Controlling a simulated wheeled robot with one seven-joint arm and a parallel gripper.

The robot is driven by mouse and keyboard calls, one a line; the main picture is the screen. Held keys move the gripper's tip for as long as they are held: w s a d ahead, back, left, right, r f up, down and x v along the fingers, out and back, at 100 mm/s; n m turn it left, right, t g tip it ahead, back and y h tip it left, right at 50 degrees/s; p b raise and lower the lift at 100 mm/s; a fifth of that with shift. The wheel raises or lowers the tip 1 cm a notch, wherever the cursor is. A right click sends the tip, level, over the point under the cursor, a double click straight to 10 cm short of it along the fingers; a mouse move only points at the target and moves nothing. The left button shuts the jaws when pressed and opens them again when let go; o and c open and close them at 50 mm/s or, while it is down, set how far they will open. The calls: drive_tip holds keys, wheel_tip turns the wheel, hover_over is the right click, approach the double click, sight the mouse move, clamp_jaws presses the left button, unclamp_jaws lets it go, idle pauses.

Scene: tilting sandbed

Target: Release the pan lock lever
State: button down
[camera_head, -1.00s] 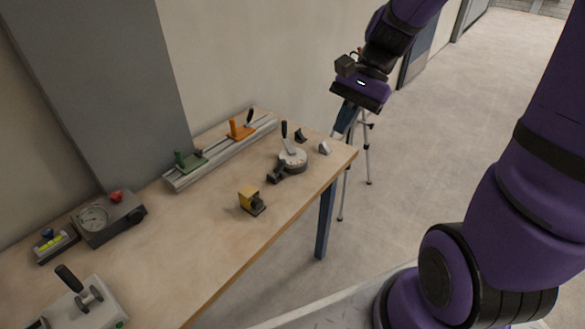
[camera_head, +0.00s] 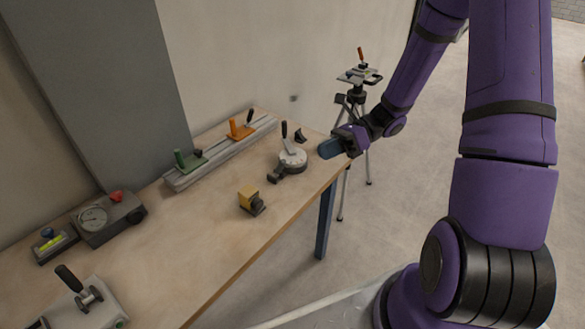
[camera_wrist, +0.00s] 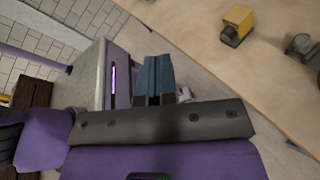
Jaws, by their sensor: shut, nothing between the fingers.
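A tripod (camera_head: 343,190) stands on the floor behind the right end of the table. Its head (camera_head: 358,76) has a flat plate, an orange-tipped upright handle and dark parts at its side. I cannot tell which of these small parts is the pan lock lever. My gripper (camera_head: 324,150) is below and left of the tripod head in the picture, near the table's right end. Its blue fingers (camera_wrist: 154,76) are shut and empty in the wrist view. The wrist view does not clearly show the tripod head.
The wooden table (camera_head: 215,245) holds a round dial base with a black lever (camera_head: 292,158), a rail (camera_head: 222,154) with green and orange carriages, and a yellow block (camera_head: 248,198), also in the wrist view (camera_wrist: 236,24). A gauge box (camera_head: 108,217) stands left. Open floor lies right.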

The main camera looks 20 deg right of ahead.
drive_tip(key=w+d+f+m+t, duration=0.2)
drive_tip(key=f+m+t, duration=0.6)
drive_tip(key=f+m, duration=0.2)
drive_tip(key=w+d+f+m+t+h, duration=0.1)
drive_tip(key=w+d+f+m+t, duration=0.1)
drive_tip(key=f+m+t, duration=0.6)
drive_tip(key=shift+d+f+m, duration=0.8)
drive_tip(key=shift+f+m, duration=0.1)
drive_tip(key=shift+m, duration=1.4)
drive_tip(key=shift+w, duration=0.15)
approach(279, 169)
drive_tip(key=w+a+r, duration=0.2)
drive_tip(key=w, duration=0.1)
drive_tip(key=w+r, duration=0.1)
drive_tip(key=r, duration=0.1)
drive_tip(key=shift+w+a, duration=0.25)
drive_tip(key=shift+a, duration=0.15)
